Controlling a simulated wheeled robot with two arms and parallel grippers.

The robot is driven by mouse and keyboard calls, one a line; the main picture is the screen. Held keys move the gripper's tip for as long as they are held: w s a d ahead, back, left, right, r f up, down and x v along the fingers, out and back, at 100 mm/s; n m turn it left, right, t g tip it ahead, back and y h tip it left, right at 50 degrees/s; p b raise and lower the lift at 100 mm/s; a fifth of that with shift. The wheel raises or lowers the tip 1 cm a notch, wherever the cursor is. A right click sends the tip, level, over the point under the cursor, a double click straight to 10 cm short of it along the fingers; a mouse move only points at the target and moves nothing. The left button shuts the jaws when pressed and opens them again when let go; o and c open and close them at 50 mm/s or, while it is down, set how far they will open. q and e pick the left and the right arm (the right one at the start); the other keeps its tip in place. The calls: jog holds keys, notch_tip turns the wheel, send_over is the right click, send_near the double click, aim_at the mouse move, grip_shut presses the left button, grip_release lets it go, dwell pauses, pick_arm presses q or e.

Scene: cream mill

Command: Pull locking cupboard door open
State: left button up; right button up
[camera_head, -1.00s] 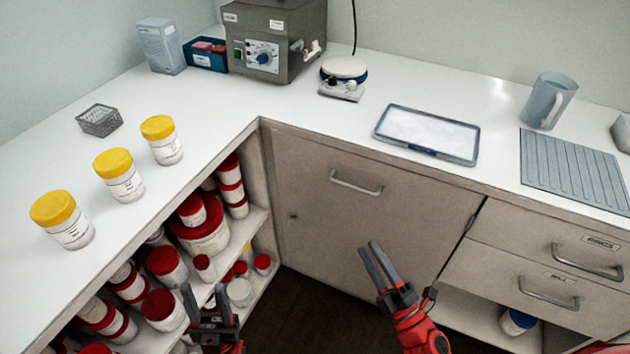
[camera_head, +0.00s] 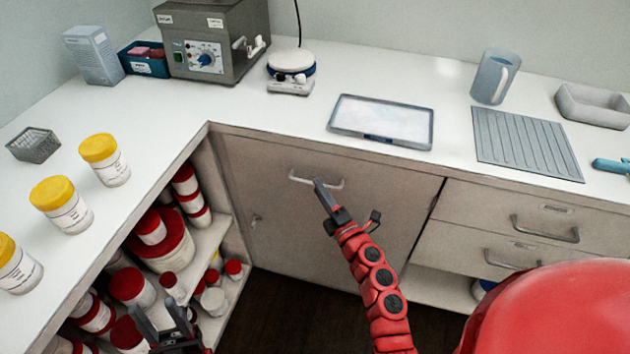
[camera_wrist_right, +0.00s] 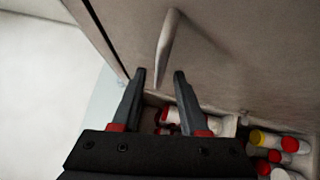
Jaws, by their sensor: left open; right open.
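The locking cupboard door (camera_head: 300,225) is beige and shut beneath the counter corner. Its pale bar handle (camera_head: 300,180) is near the top, and a small round lock (camera_head: 256,218) sits at its left edge. My right gripper (camera_head: 320,186) is open at the handle, its fingers covering part of the bar in the head view. In the right wrist view the handle (camera_wrist_right: 168,40) runs down between the two open fingertips (camera_wrist_right: 159,76). I cannot tell if they touch it. My left gripper (camera_head: 158,318) is open and empty, low in front of the open shelves.
Open shelves (camera_head: 216,235) with red-lidded jars stand left of the door. Drawers with bar handles (camera_head: 545,230) are to the right. The counter above holds yellow-lidded jars (camera_head: 65,205), a grey machine (camera_head: 212,40), a framed tray (camera_head: 382,120) and a jug (camera_head: 495,76).

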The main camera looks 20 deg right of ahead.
jog(key=shift+x, duration=1.55)
jog(key=shift+c, duration=0.3)
grip_shut()
